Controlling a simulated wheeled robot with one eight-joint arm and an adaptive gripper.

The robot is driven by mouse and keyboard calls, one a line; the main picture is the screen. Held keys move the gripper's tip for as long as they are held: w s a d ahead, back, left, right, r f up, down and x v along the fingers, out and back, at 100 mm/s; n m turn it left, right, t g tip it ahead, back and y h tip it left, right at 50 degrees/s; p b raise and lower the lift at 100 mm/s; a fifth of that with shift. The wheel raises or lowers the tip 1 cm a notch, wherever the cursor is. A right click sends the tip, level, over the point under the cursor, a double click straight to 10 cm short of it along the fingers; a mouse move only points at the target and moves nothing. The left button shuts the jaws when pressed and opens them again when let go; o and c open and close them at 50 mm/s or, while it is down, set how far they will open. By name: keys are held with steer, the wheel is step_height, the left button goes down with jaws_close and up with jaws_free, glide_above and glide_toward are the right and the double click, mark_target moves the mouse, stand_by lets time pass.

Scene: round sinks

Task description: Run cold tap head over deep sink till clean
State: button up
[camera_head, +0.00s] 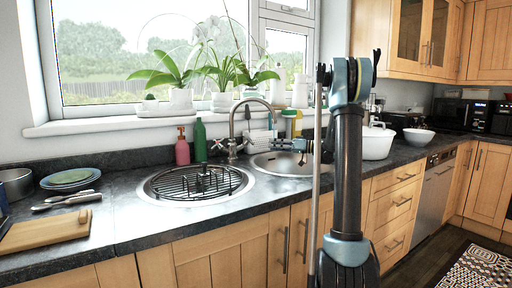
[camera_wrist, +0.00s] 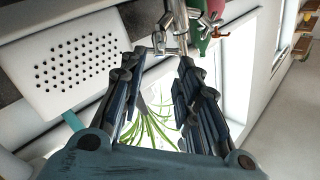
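The chrome tap (camera_head: 232,145) stands between two round sinks, with cross handles at its base and an arched spout (camera_head: 250,102) turned right, towards the right sink. The right sink (camera_head: 268,168) is bare metal and partly hidden by my arm. The left sink (camera_head: 160,196) holds a black wire rack (camera_head: 205,182). I cannot tell which sink is deeper. My gripper (camera_head: 276,144) is above the right sink, just right of the tap, pointing left. In the wrist view my gripper (camera_wrist: 157,72) has its fingers apart, with chrome tap parts (camera_wrist: 178,20) beyond the tips. Nothing is clearly held.
Red (camera_head: 182,148) and green (camera_head: 200,141) bottles stand behind the left sink. A white perforated holder (camera_wrist: 75,65) is close to my gripper. Potted plants line the sill. A white pot (camera_head: 377,144) stands right of my arm; a wooden board (camera_head: 45,230) lies at left.

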mark_target(248, 140)
steer(key=x, duration=1)
